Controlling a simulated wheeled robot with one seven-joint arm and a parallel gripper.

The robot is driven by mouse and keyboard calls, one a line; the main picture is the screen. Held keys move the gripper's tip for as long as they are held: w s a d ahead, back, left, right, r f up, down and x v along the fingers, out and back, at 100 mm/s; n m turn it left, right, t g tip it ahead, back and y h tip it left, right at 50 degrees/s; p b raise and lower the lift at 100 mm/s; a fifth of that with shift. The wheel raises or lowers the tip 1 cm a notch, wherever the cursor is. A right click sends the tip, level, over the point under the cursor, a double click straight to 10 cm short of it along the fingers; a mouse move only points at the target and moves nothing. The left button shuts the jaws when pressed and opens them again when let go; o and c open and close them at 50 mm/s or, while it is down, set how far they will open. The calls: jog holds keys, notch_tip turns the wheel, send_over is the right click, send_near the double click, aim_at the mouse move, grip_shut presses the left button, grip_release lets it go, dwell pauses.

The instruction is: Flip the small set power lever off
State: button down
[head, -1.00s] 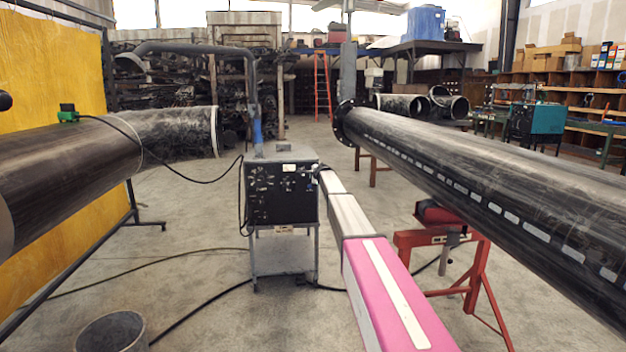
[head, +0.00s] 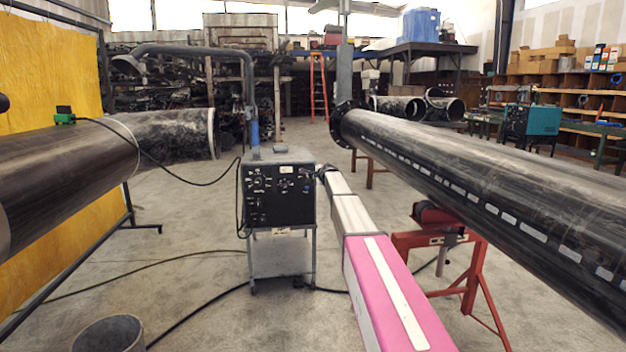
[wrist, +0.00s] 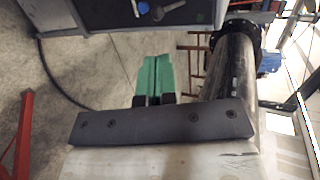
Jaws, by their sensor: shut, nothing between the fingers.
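The small set is a dark box (head: 279,207) on a grey metal stand, with several dials and controls on its front panel. In the head view my gripper (head: 323,173) is at the panel's upper right edge, too small to make out in detail. In the wrist view the green fingers of my gripper (wrist: 153,76) are shut together, with nothing between them.
A large black flanged pipe (head: 480,180) lies to the right on a red stand (head: 440,250). Another black pipe (head: 70,165) is at left, before a yellow curtain (head: 50,80). Cables cross the floor and a bucket (head: 108,334) stands at front left.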

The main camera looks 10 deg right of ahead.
jog(key=shift+v, duration=1.85)
